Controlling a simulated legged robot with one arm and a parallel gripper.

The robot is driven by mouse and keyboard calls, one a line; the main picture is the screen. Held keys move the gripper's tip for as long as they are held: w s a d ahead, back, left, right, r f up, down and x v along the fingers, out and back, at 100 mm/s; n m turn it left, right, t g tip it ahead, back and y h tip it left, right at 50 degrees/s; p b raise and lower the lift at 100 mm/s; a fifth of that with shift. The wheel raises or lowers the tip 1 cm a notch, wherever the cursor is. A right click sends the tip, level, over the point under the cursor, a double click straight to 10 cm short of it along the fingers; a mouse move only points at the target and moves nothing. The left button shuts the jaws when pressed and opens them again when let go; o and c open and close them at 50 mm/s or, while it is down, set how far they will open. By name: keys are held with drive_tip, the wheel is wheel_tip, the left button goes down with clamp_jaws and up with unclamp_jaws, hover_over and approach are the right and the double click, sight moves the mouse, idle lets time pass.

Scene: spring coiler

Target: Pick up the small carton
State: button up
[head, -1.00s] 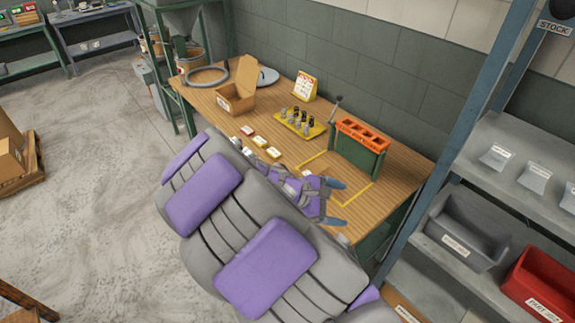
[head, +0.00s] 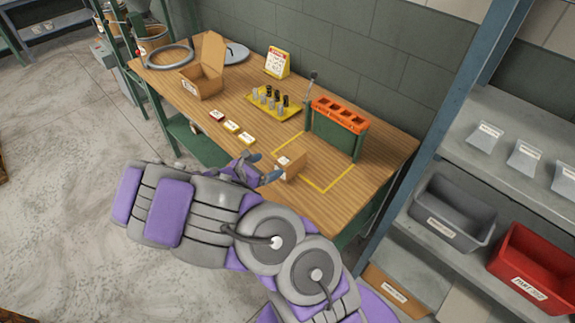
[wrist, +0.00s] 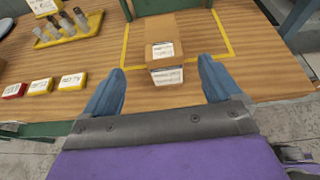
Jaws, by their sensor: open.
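In the wrist view the carton (wrist: 163,45) is straight ahead, between and beyond my two blue fingertips. My gripper (head: 262,171) is open and empty at the table's front edge, just left of the carton in the head view. In the wrist view the fingers of my gripper (wrist: 160,85) are spread wider than the carton, and neither touches it.
Several small labelled boxes (head: 231,127) lie left of the carton. A yellow tray (head: 272,108) of dark and grey pegs and a green stand with an orange top (head: 340,115) are behind. An open cardboard box (head: 203,80) stands farther left. Shelving with bins (head: 455,210) is at right.

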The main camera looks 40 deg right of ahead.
sight(287, 158)
drive_tip(key=b+x, duration=0.1)
drive_tip(key=x, duration=0.6)
drive_tip(key=shift+d, duration=0.3)
drive_tip(key=shift+a, duration=0.1)
drive_tip(key=b+x, duration=0.2)
drive_tip(key=x, duration=0.3)
drive_tip(key=shift+s+d, duration=0.1)
drive_tip(key=shift+d, duration=0.35)
drive_tip(key=shift+a, duration=0.3)
drive_tip(key=shift+a+r, duration=0.1)
drive_tip(key=shift+a, duration=0.1)
drive_tip(key=c, duration=0.3)
drive_tip(key=shift+d, duration=0.25)
drive_tip(key=c, duration=1.2)
